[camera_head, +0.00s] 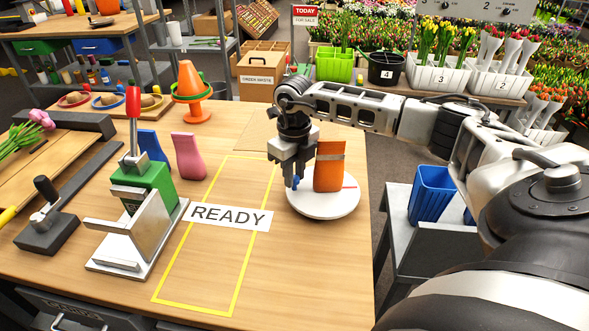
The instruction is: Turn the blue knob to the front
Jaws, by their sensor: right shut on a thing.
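The blue knob (295,183) is a small piece at the left side of a round white turntable (325,207), mostly hidden by my gripper. An orange sleeve-like piece (328,172) stands upright on the turntable, just right of the knob. My right gripper (293,178) points down over the turntable's left edge and is shut on the blue knob, beside the orange piece. My left gripper is not in view.
A yellow-outlined area with a READY label (231,216) lies left of the turntable. The table in front of the turntable is clear.

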